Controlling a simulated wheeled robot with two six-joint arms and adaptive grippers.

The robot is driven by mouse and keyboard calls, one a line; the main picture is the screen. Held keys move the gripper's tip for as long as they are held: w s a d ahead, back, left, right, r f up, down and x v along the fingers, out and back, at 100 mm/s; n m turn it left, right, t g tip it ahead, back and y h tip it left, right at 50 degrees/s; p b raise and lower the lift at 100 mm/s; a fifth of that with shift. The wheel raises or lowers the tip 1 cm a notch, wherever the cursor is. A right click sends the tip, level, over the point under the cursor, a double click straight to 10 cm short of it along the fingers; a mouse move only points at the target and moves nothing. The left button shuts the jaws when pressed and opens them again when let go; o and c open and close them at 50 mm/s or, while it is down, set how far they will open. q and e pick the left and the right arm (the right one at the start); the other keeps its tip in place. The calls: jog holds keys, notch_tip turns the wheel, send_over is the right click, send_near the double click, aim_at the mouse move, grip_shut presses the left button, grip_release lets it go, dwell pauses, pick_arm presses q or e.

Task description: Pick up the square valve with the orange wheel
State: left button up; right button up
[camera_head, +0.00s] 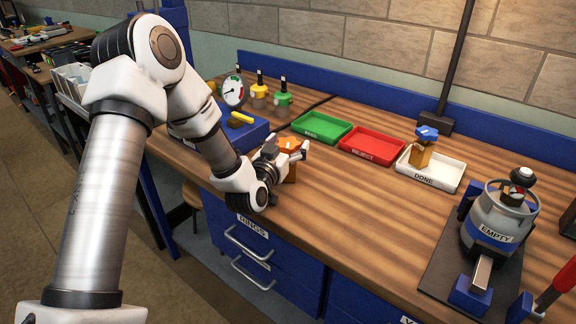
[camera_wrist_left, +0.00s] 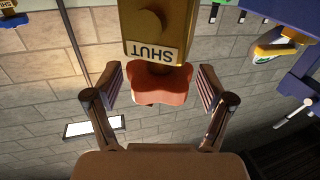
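The square valve with the orange wheel stands on the wooden bench (camera_head: 330,196), partly hidden by my left gripper. Its orange wheel (camera_head: 289,143) shows in the head view. In the left wrist view its brass-coloured square body (camera_wrist_left: 160,28) carries a label reading SHUT, upside down in the picture, and the orange wheel (camera_wrist_left: 160,82) lies between the fingers. My left gripper (camera_head: 285,152) is open, with one finger on each side of the wheel and a visible gap on both sides in the wrist view. My right gripper is not in view.
A blue-wheeled valve (camera_head: 422,150) stands in the white DONE tray (camera_head: 440,183). Green (camera_head: 322,128) and red (camera_head: 372,146) trays lie to its left. A blue box with a gauge (camera_head: 232,92) is behind my arm. A device labelled EMPTY (camera_head: 492,232) stands at right. The bench's middle front is clear.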

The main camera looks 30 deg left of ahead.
pick_arm(q)
jog(key=c, duration=1.1)
grip_shut()
jog(key=shift+r, duration=0.1)
